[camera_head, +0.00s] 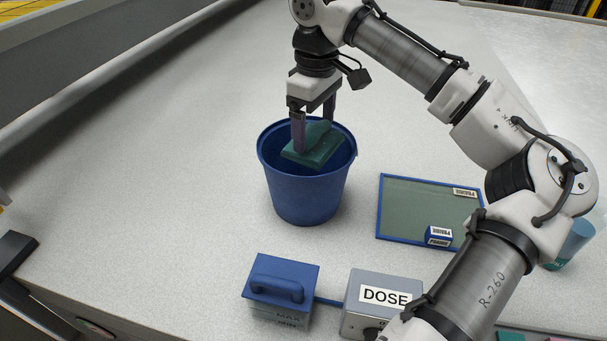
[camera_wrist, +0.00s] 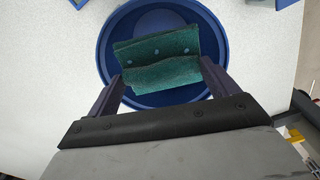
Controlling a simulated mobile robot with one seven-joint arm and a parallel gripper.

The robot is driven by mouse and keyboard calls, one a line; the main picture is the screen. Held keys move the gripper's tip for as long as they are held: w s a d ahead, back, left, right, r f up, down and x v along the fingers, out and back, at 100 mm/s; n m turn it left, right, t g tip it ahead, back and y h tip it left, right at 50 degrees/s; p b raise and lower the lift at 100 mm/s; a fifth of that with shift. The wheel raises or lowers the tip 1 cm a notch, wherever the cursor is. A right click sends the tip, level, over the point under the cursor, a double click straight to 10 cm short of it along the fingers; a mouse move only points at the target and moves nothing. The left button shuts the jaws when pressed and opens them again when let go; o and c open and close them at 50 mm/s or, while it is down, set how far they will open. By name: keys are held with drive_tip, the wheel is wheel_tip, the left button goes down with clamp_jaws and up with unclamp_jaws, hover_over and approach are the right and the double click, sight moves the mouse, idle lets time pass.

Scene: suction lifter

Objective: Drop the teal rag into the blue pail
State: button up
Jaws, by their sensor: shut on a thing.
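The blue pail (camera_head: 308,196) stands upright on the pale worktop, its mouth open. My gripper (camera_head: 315,147) points down over the pail, its fingertips at the level of the mouth. It is shut on the teal rag (camera_head: 312,154), which is folded and held within the pail's opening. In the wrist view the rag (camera_wrist: 158,62) sits between the two fingers, with the pail's rim (camera_wrist: 103,48) around it. The rag hides part of the pail's inside, so I cannot tell whether it touches the wall.
A blue-framed green tray (camera_head: 405,205) with small labelled blocks lies right of the pail. A blue box with a handle (camera_head: 280,290) and a grey DOSE box (camera_head: 380,300) stand in front. A blue-teal cup (camera_head: 572,243) is partly behind my arm. The worktop left of the pail is clear.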

drive_tip(key=o, duration=0.9)
drive_tip(key=shift+c, duration=0.2)
wheel_tip(320, 180, up, 14)
drive_tip(key=shift+f, duration=0.1)
